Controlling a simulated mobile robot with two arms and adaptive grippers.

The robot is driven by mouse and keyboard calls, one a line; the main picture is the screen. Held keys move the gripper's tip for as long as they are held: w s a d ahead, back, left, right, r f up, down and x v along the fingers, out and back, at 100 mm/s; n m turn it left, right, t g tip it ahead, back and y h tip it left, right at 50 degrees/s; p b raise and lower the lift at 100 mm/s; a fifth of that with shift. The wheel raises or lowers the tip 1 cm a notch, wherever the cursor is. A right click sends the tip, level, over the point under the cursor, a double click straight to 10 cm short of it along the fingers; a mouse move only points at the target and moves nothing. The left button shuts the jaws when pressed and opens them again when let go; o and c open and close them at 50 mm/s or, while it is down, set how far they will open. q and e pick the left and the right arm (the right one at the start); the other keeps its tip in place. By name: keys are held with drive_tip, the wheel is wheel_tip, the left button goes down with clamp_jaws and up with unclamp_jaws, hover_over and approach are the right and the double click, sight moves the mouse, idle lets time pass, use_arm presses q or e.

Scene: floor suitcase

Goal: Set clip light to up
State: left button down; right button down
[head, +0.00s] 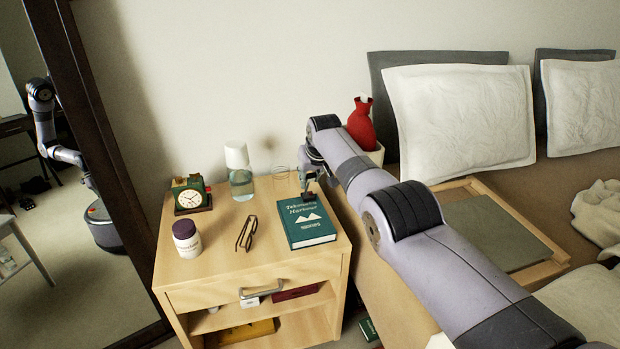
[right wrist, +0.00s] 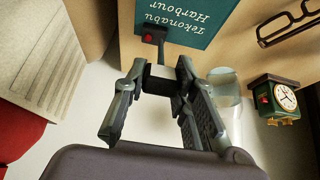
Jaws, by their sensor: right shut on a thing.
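The clip light (right wrist: 160,78) is small and dark, with a thin neck and a red spot on its small end. In the right wrist view its dark body sits between the fingertips of my right gripper (right wrist: 160,74), which is shut on it. The neck reaches over the edge of a green book (right wrist: 185,20); I cannot tell whether the light touches the book. In the head view my right gripper (head: 308,178) is at the far edge of this book (head: 306,222), and the light is mostly hidden. My left gripper is not in view.
The nightstand (head: 225,265) also holds a green clock (head: 191,195), a bottle with a white top (head: 240,172), a jar (head: 186,238) and glasses (head: 247,233). The bed with pillows (head: 460,120) is at right.

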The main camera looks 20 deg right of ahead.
drive_tip(key=c, duration=1.3)
unclamp_jaws()
drive_tip(key=shift+r, duration=0.1)
drive_tip(key=shift+s+r, duration=0.3)
drive_tip(key=shift+r, duration=0.3)
drive_tip(key=shift+s+r, duration=0.45)
drive_tip(key=shift+r, duration=0.1)
drive_tip(key=v, duration=0.9)
drive_tip(key=shift+f, duration=0.1)
